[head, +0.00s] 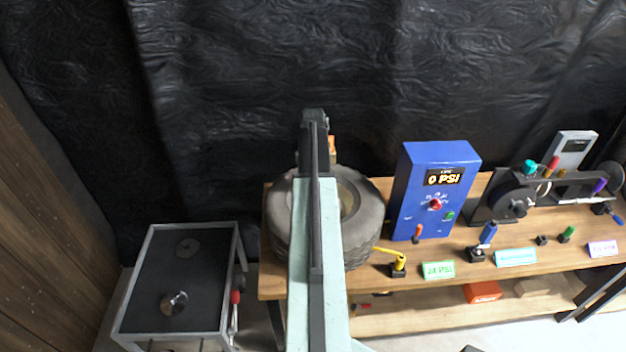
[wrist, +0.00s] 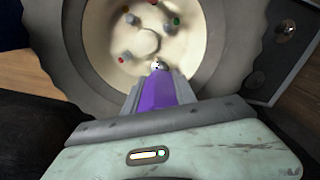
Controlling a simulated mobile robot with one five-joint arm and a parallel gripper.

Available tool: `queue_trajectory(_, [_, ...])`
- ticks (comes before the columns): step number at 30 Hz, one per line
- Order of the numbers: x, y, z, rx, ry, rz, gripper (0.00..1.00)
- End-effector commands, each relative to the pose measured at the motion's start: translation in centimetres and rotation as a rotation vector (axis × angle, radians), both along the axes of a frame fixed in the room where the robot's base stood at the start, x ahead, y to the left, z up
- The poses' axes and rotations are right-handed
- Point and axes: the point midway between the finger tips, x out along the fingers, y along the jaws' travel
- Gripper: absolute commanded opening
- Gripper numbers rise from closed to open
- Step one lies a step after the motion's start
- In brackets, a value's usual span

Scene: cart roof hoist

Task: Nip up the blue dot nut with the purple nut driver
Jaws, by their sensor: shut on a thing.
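My gripper (wrist: 158,88) is shut on the purple nut driver (wrist: 160,95), whose purple body shows between the fingers in the wrist view. It points at the cream wheel hub (wrist: 105,35) inside a dark tyre (wrist: 55,45). A small silvery tip or nut (wrist: 156,66) shows at the driver's end; I cannot tell whether they touch. No blue dot is clear. In the head view, my arm covers part of the tyre (head: 365,220).
The wooden bench (head: 375,290) carries a blue pressure box (head: 430,190) reading 0 PSI, labels and small coloured-handled tools right of the tyre. A grey-framed cart with a dark top (head: 190,250) stands at left. A black curtain (head: 230,80) hangs behind.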

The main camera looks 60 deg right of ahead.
Motion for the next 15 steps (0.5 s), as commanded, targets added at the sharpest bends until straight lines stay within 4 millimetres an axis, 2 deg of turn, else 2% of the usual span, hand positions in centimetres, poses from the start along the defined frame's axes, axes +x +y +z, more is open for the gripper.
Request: queue_trajectory(15, [0.0,0.0,-1.8,0.000,0.000,0.000,0.00])
